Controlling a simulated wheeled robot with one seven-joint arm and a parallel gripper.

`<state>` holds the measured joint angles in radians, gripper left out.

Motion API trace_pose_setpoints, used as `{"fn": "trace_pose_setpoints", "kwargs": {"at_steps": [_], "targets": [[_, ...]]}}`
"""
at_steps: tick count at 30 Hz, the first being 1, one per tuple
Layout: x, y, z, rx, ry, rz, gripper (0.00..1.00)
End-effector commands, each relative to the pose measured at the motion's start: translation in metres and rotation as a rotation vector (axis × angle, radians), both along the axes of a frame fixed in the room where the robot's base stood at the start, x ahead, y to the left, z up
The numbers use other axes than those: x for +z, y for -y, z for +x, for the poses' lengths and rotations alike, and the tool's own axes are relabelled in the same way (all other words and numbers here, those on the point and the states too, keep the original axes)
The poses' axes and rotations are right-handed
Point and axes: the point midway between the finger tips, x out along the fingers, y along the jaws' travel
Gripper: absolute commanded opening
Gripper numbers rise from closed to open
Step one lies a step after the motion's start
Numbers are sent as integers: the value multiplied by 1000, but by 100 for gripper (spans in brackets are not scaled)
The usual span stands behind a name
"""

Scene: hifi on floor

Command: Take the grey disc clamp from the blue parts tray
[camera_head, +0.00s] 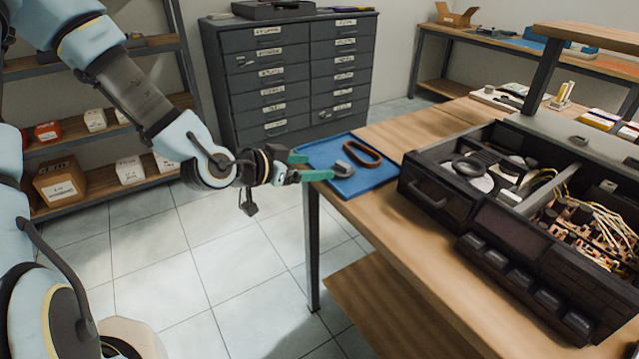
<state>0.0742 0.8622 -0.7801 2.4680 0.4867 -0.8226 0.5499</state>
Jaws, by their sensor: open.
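The blue parts tray (318,148) lies on the near left corner of the wooden workbench. A small grey piece (343,168), which looks like the grey disc clamp, rests on the tray towards its front. A brown loop, like a belt (362,152), lies just to its right on the tray. My gripper (318,167) has green fingers spread apart, pointing right at the tray's left edge. It is empty, and the grey piece is a short way to the right of the fingertips. I cannot tell the exact height of the fingers above the tray.
A large opened dark device (430,210) with exposed parts and wires stands on the workbench (415,128) right of the tray. A grey drawer cabinet (290,75) stands behind. A shelf with boxes (60,182) is at left. Tiled floor is clear below my arm.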

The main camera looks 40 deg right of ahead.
Motion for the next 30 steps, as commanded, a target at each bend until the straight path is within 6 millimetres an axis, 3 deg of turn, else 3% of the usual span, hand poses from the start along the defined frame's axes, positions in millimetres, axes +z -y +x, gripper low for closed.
{"fn": "trace_pose_setpoints", "kwargs": {"at_steps": [10, 17, 30], "targets": [[-12, 46, 2, -5, 3, -25, 86], [-19, 59, 4, -4, 3, -23, 86], [-39, 102, 8, -4, 3, -21, 86]]}}
